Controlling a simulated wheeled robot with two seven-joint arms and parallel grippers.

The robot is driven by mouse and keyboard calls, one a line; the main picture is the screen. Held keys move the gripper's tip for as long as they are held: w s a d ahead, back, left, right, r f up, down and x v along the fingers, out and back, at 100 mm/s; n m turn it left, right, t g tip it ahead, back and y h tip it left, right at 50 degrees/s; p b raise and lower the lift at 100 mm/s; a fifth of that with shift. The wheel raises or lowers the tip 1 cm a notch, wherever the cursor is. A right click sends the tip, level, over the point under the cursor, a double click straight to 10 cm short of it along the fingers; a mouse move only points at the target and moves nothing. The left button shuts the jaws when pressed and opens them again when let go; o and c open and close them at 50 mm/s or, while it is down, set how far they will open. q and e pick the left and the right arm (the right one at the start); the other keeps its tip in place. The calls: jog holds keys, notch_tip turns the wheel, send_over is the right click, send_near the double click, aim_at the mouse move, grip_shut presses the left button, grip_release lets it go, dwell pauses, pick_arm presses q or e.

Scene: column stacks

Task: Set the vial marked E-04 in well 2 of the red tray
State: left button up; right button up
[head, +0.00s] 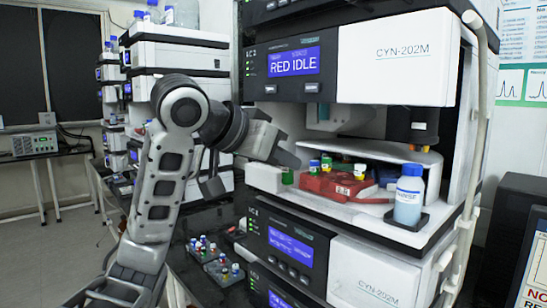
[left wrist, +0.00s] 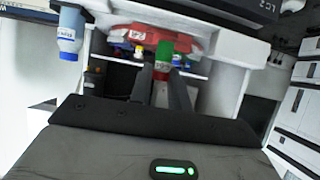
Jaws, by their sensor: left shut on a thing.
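My left gripper (head: 285,161) reaches into the open bay of the upper instrument, its fingers shut on a green-capped vial (head: 287,176). The vial also shows between the fingertips in the left wrist view (left wrist: 163,60); I cannot read its mark. The red tray (head: 332,186) sits on the white bay shelf just right of the held vial, and it also shows in the left wrist view (left wrist: 133,33). The well numbers are not readable. My right gripper is out of view.
A blue-capped white bottle (head: 409,194) stands at the shelf's front right corner, close to the red tray. The instrument's upper housing (head: 397,60) overhangs the bay. Dark racks of colored vials (head: 215,262) lie on the black bench below left.

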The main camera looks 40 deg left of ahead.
pick_arm(q)
jog(key=shift+w+d+f+p, duration=0.15)
jog(key=shift+w+p, duration=0.2)
jog(key=shift+w, duration=1.5)
jog(key=shift+w+d+p, duration=0.15)
jog(key=shift+w+p, duration=0.25)
jog(key=shift+w, duration=1.5)
jog(key=shift+w+d+f+p, duration=0.15)
jog(key=shift+w+p, duration=0.2)
jog(key=shift+w, duration=1.5)
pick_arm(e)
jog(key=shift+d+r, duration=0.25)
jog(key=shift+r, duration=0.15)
pick_arm(q)
jog(key=shift+w+p, duration=0.45)
jog(key=shift+p, duration=0.05)
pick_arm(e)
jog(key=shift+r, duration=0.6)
pick_arm(q)
jog(key=shift+f+b, duration=0.6)
jog(key=shift+f, duration=0.4)
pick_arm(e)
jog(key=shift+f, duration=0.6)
pick_arm(q)
jog(key=o, duration=0.8)
